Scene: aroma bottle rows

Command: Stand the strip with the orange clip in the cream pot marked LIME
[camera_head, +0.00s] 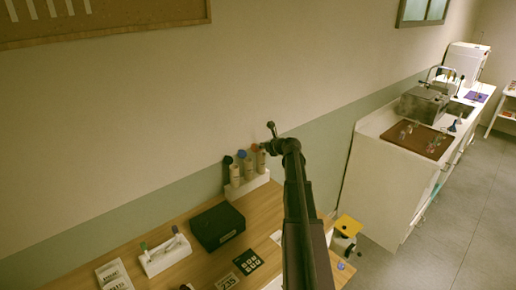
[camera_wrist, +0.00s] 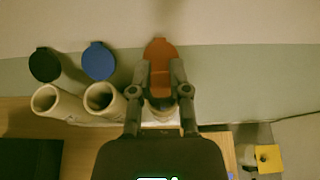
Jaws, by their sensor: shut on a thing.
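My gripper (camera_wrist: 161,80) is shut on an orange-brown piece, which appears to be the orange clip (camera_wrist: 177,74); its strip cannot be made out. Behind it stands a rounded red-orange lid (camera_wrist: 160,47), partly overlapping it in the picture. A cream pot (camera_wrist: 160,112) lies below the fingers, largely hidden. Two other open cream pots stand to its left, with a black lid (camera_wrist: 45,64) and a blue lid (camera_wrist: 99,60). The head view shows the pots (camera_head: 235,176) in a white rack (camera_head: 246,187). No LIME marking is readable.
A white holder (camera_head: 166,257) with green- and blue-topped strips, a black box (camera_head: 217,227) and dark cards stand on the wooden desk (camera_head: 183,219). The wall is close behind the pots. A yellow-topped item (camera_head: 348,226) is right of the desk.

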